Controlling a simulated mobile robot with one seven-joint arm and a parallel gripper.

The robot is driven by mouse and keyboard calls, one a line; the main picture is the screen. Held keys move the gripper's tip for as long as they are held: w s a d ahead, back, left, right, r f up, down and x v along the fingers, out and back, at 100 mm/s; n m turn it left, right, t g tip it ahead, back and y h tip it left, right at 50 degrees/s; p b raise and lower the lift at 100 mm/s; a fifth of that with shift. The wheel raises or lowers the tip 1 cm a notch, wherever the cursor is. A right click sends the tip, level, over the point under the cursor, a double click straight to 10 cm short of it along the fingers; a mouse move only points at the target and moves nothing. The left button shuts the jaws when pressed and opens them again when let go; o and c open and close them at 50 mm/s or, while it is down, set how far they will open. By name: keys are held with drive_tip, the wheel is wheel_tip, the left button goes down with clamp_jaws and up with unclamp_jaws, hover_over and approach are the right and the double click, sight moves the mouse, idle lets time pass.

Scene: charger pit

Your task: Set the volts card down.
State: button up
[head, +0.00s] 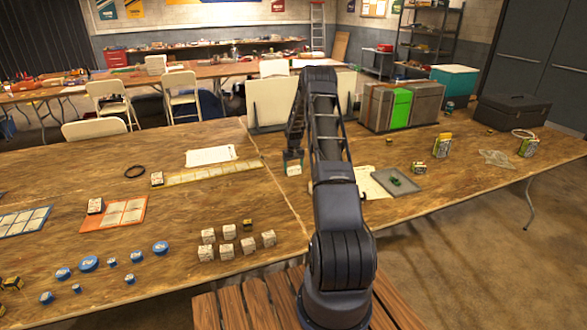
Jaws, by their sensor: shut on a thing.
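My gripper (293,158) is beyond the bend of my arm, near the middle of the wooden table (275,215). It is shut on a small pale piece, seemingly the volts card (293,170), which shows just below the fingers. The card is at or just above the table top; I cannot tell whether it touches. Its print is too small to read.
A yellow strip (215,172) and a white sheet (211,155) lie to the left. A grey tray (397,182) lies right of my arm. Several white blocks (228,232) stand nearer. An orange card mat (115,212) is at left. Bare wood surrounds the gripper's left side.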

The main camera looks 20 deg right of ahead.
drive_tip(key=o, duration=0.9)
